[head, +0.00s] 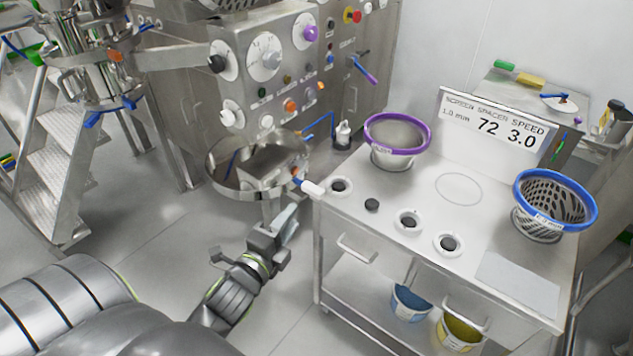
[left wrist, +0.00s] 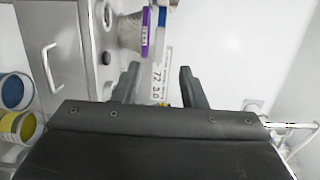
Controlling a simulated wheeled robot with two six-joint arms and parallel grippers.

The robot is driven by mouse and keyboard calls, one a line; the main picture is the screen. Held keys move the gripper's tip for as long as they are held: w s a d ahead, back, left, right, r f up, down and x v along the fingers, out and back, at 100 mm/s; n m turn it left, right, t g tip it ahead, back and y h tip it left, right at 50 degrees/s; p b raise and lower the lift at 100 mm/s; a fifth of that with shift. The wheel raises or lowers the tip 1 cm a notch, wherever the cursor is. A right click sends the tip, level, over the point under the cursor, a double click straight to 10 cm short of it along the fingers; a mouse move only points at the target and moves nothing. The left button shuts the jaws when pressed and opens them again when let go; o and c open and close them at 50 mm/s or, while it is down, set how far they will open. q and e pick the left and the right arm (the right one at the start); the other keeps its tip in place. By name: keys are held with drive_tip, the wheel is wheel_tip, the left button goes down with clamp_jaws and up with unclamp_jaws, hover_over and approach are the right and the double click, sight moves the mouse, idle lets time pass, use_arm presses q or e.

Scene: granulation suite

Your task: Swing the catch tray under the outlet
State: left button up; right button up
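The catch tray (head: 222,185) is a round, shallow metal pan at the front of the steel machine (head: 275,55), in the head view. A bar with a white grip (head: 313,188) sticks out from its right side, by the cart corner. My left gripper (head: 287,222) is just below and left of that grip, apart from it. In the left wrist view its two fingers (left wrist: 160,88) stand apart with nothing held between them. I cannot make out the outlet clearly. My right gripper does not show.
A steel cart (head: 400,245) stands at the right, bearing a purple-rimmed sieve (head: 398,148), a blue-rimmed basket (head: 560,215) and a sign (head: 495,125). Blue (head: 410,302) and yellow (head: 460,330) tubs sit on its lower shelf. Steps (head: 60,165) stand left; floor between is clear.

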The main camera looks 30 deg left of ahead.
sight(310, 193)
use_arm(q)
drive_tip(key=w, duration=0.4)
drive_tip(key=w+p, duration=0.1)
drive_tip(key=w, duration=0.3)
drive_tip(key=w+a, duration=0.1)
drive_tip(key=w, duration=0.3)
drive_tip(key=shift+w+a+p, duration=0.1)
drive_tip(key=shift+w+p, duration=0.25)
clamp_jaws()
